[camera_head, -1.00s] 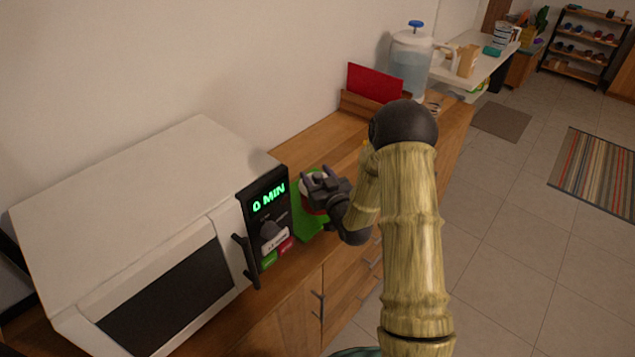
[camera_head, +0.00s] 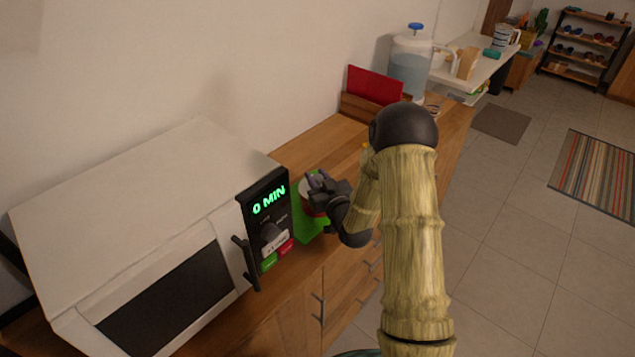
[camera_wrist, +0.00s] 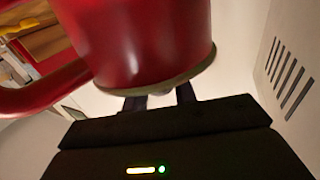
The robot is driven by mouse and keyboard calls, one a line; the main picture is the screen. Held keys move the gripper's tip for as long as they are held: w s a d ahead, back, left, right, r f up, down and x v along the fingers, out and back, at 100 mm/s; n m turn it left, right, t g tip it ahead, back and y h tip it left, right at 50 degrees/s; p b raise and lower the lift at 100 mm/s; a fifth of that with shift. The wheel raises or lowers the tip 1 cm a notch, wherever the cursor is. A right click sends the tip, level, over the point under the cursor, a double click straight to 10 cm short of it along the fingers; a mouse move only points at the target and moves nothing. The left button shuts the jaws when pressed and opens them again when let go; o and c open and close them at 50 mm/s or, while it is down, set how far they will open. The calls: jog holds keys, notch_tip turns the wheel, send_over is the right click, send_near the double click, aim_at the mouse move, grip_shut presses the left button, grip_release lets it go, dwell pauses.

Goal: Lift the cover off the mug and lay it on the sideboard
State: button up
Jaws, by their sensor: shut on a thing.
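The red mug (camera_head: 316,211) stands on a green mat (camera_head: 312,231) on the wooden sideboard (camera_head: 322,140), just right of the microwave. Its pale cover (camera_head: 307,187) is on top. In the wrist view the mug (camera_wrist: 140,40) appears upside down, its handle at the left and the cover's rim (camera_wrist: 160,86) at its lower edge. My gripper (camera_head: 317,178) is shut on the cover's knob; its fingers also show in the wrist view (camera_wrist: 160,98). The knob is mostly hidden between them. The cover still appears against the mug, with no clear gap.
The white microwave (camera_head: 150,215) stands close on the left, its panel reading 0 MIN. A wooden holder with a red item (camera_head: 374,83) and a water dispenser (camera_head: 410,62) are farther back.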

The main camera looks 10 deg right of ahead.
notch_tip(320, 180, up, 10)
dwell(0.6)
dwell(0.4)
notch_tip(320, 180, up, 10)
jog(key=p, duration=1)
send_over(318, 176)
